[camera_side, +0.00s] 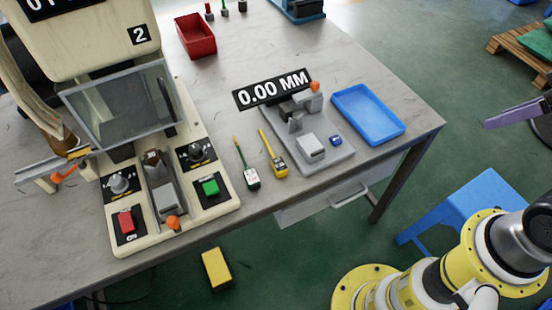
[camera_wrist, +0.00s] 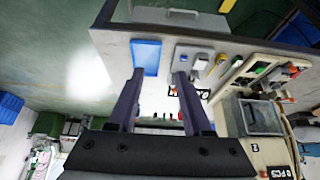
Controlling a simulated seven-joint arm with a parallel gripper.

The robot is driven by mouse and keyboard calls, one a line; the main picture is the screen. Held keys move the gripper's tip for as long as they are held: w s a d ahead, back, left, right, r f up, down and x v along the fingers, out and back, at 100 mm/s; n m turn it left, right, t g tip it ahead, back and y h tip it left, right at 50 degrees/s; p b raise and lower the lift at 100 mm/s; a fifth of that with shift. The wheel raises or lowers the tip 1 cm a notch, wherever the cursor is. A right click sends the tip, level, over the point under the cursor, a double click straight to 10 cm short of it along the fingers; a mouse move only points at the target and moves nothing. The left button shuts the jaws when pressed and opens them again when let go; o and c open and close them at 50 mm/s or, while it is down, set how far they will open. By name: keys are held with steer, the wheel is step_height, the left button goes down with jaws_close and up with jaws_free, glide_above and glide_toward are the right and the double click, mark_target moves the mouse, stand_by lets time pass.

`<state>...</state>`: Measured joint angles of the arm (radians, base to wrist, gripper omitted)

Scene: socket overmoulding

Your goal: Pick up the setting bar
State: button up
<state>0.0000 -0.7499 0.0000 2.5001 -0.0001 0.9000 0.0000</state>
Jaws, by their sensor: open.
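I cannot tell for sure which thing is the setting bar. A grey block (camera_side: 311,148) lies on the grey plate of the gauge stand (camera_side: 337,163), beside a small blue block (camera_side: 336,140). A green-handled tool (camera_side: 251,177) and a yellow-handled tool (camera_side: 277,163) lie left of the plate on the bench. My gripper (camera_wrist: 159,74) is open and empty in the wrist view, its two dark fingers apart. In the side view only a purple finger (camera_side: 515,116) shows at the right edge, well away from the bench.
A blue tray (camera_side: 367,113) lies right of the gauge stand; it also shows in the wrist view (camera_wrist: 147,57). A cream machine (camera_side: 100,219) with buttons and a clear guard fills the left. A red bin (camera_side: 197,36) stands at the back. A blue stool (camera_side: 480,198) stands below the bench.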

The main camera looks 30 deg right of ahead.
stand_by(0.4)
steer(key=o, duration=0.4)
steer(key=shift+c, duration=0.2)
